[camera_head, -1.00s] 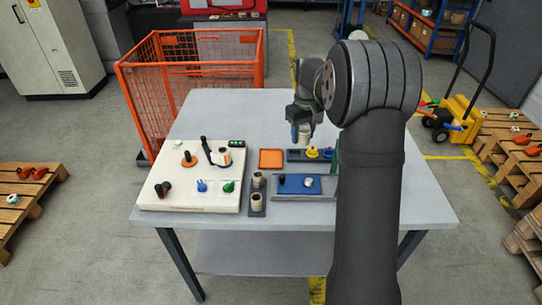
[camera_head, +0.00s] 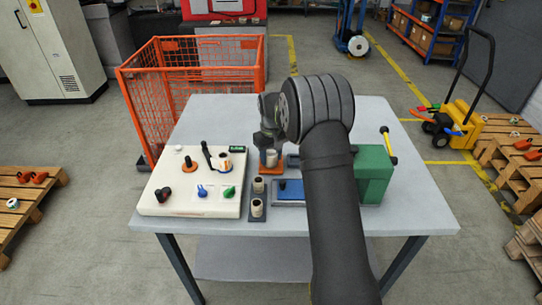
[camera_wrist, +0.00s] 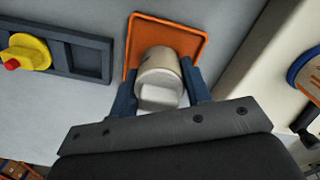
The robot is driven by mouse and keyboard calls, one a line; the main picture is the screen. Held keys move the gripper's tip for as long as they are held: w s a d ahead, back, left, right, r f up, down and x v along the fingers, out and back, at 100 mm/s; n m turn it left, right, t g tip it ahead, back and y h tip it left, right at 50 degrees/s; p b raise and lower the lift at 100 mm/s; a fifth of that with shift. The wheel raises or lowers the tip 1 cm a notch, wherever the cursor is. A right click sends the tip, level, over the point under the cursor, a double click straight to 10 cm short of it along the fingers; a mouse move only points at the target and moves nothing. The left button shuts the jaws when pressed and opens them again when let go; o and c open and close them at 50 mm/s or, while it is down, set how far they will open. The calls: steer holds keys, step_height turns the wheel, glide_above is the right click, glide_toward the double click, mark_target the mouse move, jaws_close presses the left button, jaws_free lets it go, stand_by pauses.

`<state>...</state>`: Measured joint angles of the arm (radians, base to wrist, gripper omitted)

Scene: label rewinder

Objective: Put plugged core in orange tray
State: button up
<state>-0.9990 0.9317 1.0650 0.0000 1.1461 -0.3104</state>
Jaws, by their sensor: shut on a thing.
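The plugged core (camera_wrist: 160,68), a short beige cylinder, is between the fingers of my gripper (camera_wrist: 160,82) in the wrist view. My gripper is shut on it. The orange tray (camera_wrist: 200,42), a shallow square with a raised rim, lies behind the core in that view, and the core covers part of its floor. In the head view my gripper (camera_head: 269,146) holds the core (camera_head: 271,158) upright over the orange tray (camera_head: 262,169). I cannot tell whether the core touches the tray floor. The plug inside the core is hard to make out.
A white rewinder panel (camera_head: 180,205) with knobs stands left. A dark holder with two cores (camera_head: 257,208) and a blue tray (camera_head: 290,200) are nearer. A green box (camera_head: 375,175) stands right, past my arm.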

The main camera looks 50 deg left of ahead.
steer(key=shift+f, duration=0.2)
steer(key=o, duration=0.7)
steer(key=shift+o, duration=0.2)
steer(key=shift+r, duration=0.1)
step_height(320, 180, up, 12)
steer(key=shift+r, duration=0.1)
step_height(320, 180, down, 12)
steer(key=shift+r, duration=1.9)
